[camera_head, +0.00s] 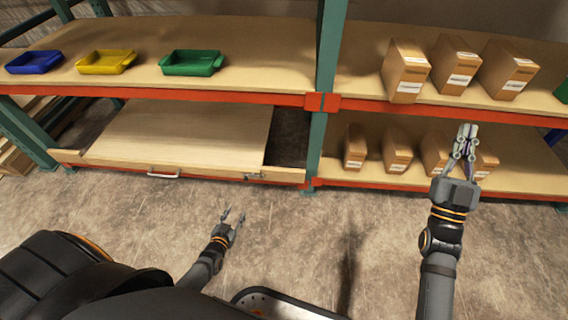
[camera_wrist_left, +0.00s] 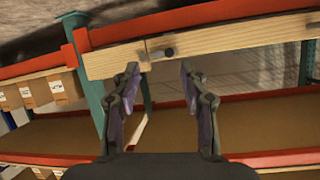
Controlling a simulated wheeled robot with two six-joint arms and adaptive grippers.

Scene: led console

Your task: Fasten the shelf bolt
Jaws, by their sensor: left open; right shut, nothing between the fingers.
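A small metal bolt (camera_head: 254,176) sits on the wooden front rail (camera_head: 215,175) of the lower left shelf, near its right end. In the left wrist view a dark round knob (camera_wrist_left: 169,52) shows on the wooden rail (camera_wrist_left: 225,38), beside a seam; I take it to be part of the bolt. My left gripper (camera_head: 234,214) is open and empty, below and in front of the rail. In the wrist view its fingertips (camera_wrist_left: 159,68) lie apart just below the knob, not visibly touching it. My right gripper (camera_head: 467,127) is shut and empty, raised before the right-hand shelves.
A green post (camera_head: 318,145) stands right of the bolt. A handle (camera_head: 163,175) is on the rail. Blue (camera_head: 34,62), yellow (camera_head: 105,62) and green (camera_head: 192,63) bins sit on the upper shelf. Cardboard boxes (camera_head: 407,70) fill the right shelves. The concrete floor in front is clear.

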